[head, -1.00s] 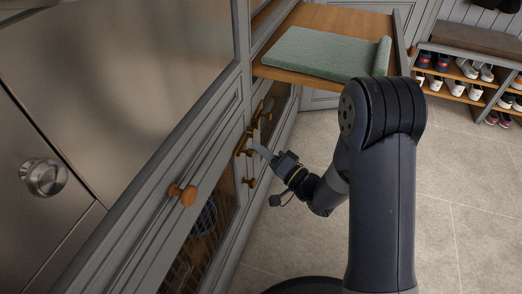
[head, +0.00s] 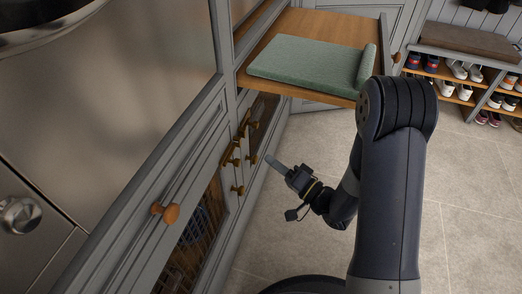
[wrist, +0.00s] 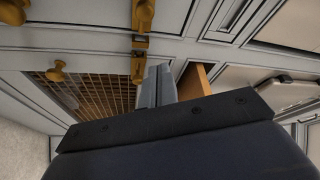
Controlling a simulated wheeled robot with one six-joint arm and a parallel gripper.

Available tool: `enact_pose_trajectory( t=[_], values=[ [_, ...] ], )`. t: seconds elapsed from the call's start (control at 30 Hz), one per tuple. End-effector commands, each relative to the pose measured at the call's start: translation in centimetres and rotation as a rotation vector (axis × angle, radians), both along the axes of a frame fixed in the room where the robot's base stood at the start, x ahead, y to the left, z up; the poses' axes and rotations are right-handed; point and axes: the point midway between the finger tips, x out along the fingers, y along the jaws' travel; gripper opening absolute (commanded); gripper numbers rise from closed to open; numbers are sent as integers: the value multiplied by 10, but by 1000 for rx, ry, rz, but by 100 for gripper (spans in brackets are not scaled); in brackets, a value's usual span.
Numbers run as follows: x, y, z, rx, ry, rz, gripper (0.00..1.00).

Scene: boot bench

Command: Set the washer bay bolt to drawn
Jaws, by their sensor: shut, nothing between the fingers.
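Brass bolt hardware (head: 232,158) sits on the grey cabinet fronts, left of centre in the head view. In the wrist view brass parts stand in a line: an upper piece (wrist: 142,14), a block at the rail and a lower piece (wrist: 138,70) near the mesh door. I cannot tell which parts make up the washer bay bolt or its exact setting. My gripper (head: 270,160) is shut and empty, to the right of the brass hardware with a visible gap in the head view. In the wrist view its fingers (wrist: 157,86) appear beside the lower brass piece; contact is unclear.
A wooden surface (head: 285,85) with a green mat (head: 312,62) juts out above the hardware. A wooden knob (head: 166,212) sticks out from the near drawer. A mesh door (wrist: 95,95) lies below. A shoe rack (head: 465,85) stands back right. Tiled floor is clear to the right.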

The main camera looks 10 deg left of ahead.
Motion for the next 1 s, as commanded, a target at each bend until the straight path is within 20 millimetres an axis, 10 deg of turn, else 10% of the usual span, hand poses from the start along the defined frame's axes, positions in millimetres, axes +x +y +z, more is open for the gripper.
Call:
enact_pose_trajectory(
  t=[0.67,1.0],
  values=[
    [-9,-18,-3,0,-1,0,0],
    [8,18,2,0,-5,6,0]
  ],
)
